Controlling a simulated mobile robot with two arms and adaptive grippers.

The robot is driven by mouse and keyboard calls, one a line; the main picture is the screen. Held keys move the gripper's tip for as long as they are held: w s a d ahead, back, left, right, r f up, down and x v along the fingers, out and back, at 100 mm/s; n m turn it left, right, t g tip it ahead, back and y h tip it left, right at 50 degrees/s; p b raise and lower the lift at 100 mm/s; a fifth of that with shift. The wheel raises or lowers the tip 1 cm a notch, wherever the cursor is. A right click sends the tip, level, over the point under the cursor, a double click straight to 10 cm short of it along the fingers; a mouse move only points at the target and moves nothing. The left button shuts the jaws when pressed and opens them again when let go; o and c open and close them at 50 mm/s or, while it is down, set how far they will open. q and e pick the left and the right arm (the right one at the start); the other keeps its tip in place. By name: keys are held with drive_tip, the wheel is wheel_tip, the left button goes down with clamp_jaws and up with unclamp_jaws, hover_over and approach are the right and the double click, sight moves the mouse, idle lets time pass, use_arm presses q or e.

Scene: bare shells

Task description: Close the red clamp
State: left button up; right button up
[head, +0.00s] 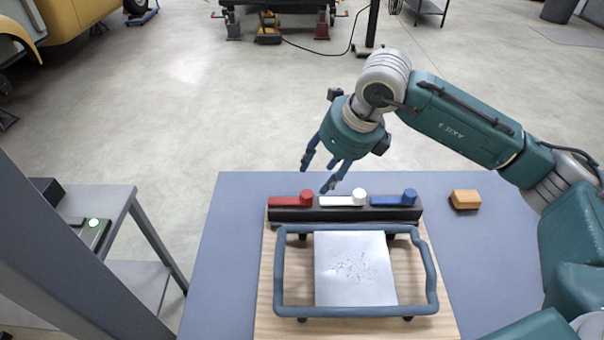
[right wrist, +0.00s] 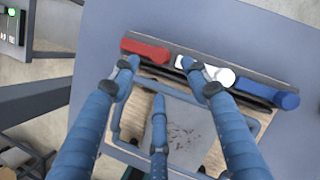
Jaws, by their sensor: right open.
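The red clamp (head: 290,200) is the leftmost of three coloured clamps on a black bar (head: 330,215) at the back of a wooden board (head: 267,300). It lies flat, with a round knob at its right end. In the right wrist view the red clamp (right wrist: 145,50) shows at the top, just beyond the fingertips. My right gripper (head: 322,178) is open and empty, above the bar between the red and white clamps. It also shows in the right wrist view (right wrist: 165,75), its fingers spread. I cannot tell whether any finger touches a clamp. My left gripper is not in view.
A white clamp (head: 345,200) and a blue clamp (head: 395,200) sit right of the red one. A blue-grey frame (head: 279,270) surrounds a metal plate (head: 352,285). An orange block (head: 465,199) lies on the table (head: 220,260) at right. A side table (head: 120,200) stands left.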

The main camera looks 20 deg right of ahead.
sight(307, 193)
drive_tip(key=p+x, duration=0.2)
drive_tip(key=x, duration=0.7)
drive_tip(key=shift+p, duration=0.3)
drive_tip(key=shift+w+a+f, duration=0.1)
drive_tip(key=shift+a+f, duration=0.05)
drive_tip(key=shift+f, duration=0.4)
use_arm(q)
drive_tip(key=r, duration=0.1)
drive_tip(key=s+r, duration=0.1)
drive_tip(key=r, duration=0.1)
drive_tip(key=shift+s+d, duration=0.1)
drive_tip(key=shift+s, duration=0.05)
use_arm(e)
clamp_jaws()
